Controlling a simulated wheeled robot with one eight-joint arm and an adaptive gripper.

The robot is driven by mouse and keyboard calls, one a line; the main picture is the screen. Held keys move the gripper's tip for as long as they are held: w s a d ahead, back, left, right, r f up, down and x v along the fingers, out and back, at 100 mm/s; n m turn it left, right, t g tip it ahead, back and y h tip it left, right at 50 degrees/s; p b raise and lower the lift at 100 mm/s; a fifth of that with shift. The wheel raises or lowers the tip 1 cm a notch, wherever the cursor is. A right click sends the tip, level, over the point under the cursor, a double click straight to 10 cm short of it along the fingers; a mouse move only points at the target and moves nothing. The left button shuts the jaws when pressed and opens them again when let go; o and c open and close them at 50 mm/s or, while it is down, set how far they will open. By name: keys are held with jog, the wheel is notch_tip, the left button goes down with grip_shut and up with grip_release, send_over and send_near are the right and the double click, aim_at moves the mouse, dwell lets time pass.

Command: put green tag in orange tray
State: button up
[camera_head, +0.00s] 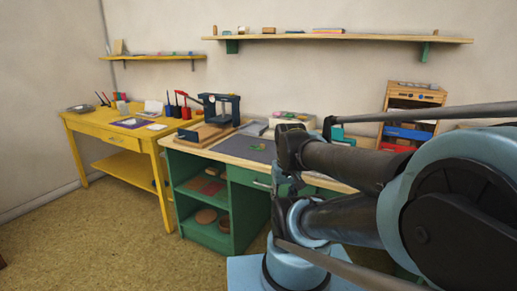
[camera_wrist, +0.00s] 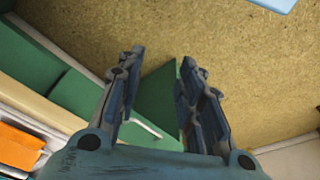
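My gripper (camera_wrist: 160,75) is open in the wrist view, with its two dark fingers apart and nothing held between them. Beyond the fingers are a green panel and the cork-coloured floor. An orange flat thing (camera_wrist: 18,147) shows at the lower left of the wrist view; I cannot tell whether it is the orange tray. In the head view a small green piece (camera_head: 258,147) lies on the grey desk mat (camera_head: 232,148); it is too small to tell whether it is the green tag. My arm hides the right part of the desk, and my fingers are not clear there.
The green desk (camera_head: 250,210) has a stamp press (camera_head: 222,108) and a tray of small items (camera_head: 292,118) on top. A yellow desk (camera_head: 110,125) stands to the left. A wooden rack (camera_head: 412,95) is behind my arm. The floor (camera_head: 90,230) at left is clear.

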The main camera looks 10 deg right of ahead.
jog(key=w+r+m+y, duration=0.1)
jog(key=w+r+m, duration=0.5)
jog(key=w, duration=0.3)
jog(key=w+d+r+m+y, duration=0.1)
jog(key=w+r+m, duration=0.5)
jog(key=w, duration=0.3)
jog(key=w+r+m+y, duration=0.1)
jog(key=w+r+m, duration=0.5)
jog(key=w, duration=0.3)
jog(key=m, duration=0.7)
send_over(257, 146)
jog(key=s+d, duration=0.4)
jog(key=shift+y, duration=0.3)
notch_tip(257, 146, down, 9)
jog(key=shift+s, duration=0.1)
jog(key=shift+s+x, duration=0.15)
jog(key=shift+x, duration=1.35)
jog(key=shift+s+x, duration=0.15)
jog(key=shift+x, duration=1.35)
jog(key=shift+d+f, duration=0.1)
jog(key=shift+d, duration=0.05)
